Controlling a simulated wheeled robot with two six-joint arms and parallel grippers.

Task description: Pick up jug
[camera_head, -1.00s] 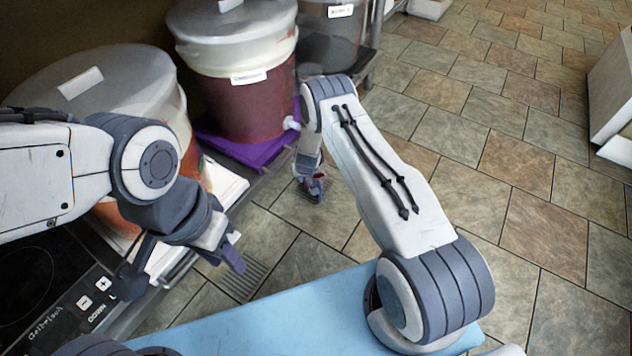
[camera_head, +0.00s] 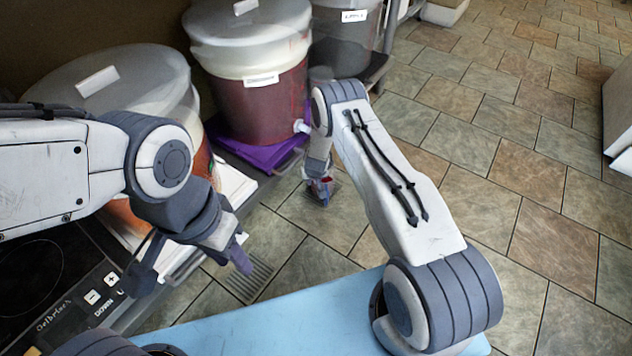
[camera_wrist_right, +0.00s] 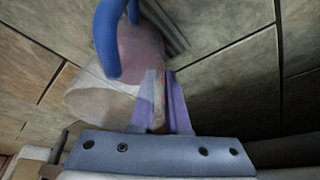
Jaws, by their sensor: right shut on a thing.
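The jug (camera_wrist_right: 90,98) shows in the right wrist view, lying across the picture, with a pale translucent body, a reddish part and a blue handle (camera_wrist_right: 107,42). My right gripper (camera_wrist_right: 161,74) is shut on it, its purple fingers close together over the jug's side; the exact contact is hard to see. In the head view my right gripper (camera_head: 321,190) is low above the floor beyond my forearm, with a small red patch by it; the jug is mostly hidden there. My left gripper (camera_head: 195,268) is open and empty, near the counter's edge.
A red-filled bucket (camera_head: 272,108) with a pale lid stands on a purple mat (camera_head: 262,156). A larger lidded bucket (camera_head: 115,88) stands nearer, a grey one (camera_head: 336,45) farther back. A dark cooktop (camera_head: 35,275) is at left. The tiled floor (camera_head: 530,165) at right is open.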

